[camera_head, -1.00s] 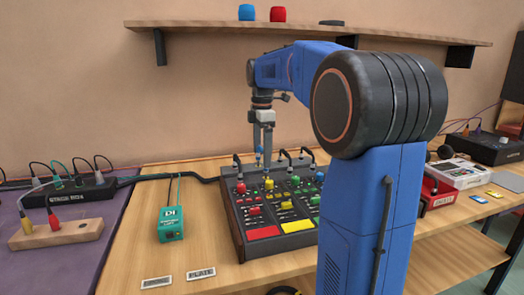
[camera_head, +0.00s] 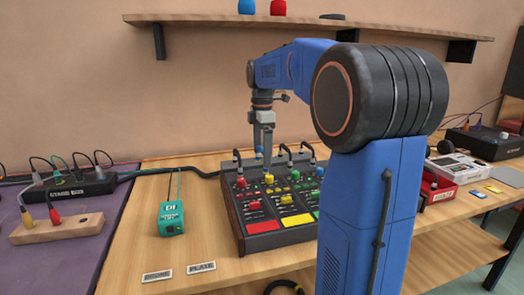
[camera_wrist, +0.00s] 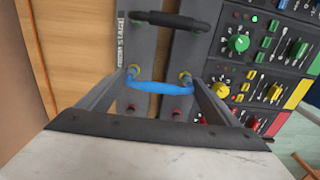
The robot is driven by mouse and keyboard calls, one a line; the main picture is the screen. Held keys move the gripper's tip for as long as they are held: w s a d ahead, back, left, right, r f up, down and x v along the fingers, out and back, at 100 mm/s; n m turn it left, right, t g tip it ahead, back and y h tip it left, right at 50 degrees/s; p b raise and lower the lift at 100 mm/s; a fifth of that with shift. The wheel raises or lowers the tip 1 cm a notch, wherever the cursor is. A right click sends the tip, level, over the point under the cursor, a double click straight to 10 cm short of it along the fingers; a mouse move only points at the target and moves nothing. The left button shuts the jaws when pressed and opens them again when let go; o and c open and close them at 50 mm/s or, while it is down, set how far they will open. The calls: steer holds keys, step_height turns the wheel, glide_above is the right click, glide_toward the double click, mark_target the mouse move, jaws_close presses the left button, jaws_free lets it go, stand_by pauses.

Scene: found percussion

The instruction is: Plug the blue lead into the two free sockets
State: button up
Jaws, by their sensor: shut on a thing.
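The blue lead (camera_wrist: 160,87) is a short arched lead in the wrist view, held between the two fingers of my gripper (camera_wrist: 158,84). Its ends lie close to yellow round parts on the dark back strip of the mixer; I cannot tell whether they are in sockets. Two red sockets (camera_wrist: 177,113) show just below the lead. In the head view my gripper (camera_head: 262,155) points down over the back edge of the mixer (camera_head: 262,226), and the lead is mostly hidden there.
A black lead (camera_wrist: 165,20) bridges the same strip beyond the blue one. Several black leads stand along the mixer's back. A green DI box (camera_head: 172,219), a stage box (camera_head: 70,190) and two labels (camera_head: 201,267) lie left and in front. A shelf (camera_head: 200,18) hangs above.

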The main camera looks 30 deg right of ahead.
steer(key=o, duration=1)
step_height(320, 180, up, 17)
steer(key=shift+r, duration=0.2)
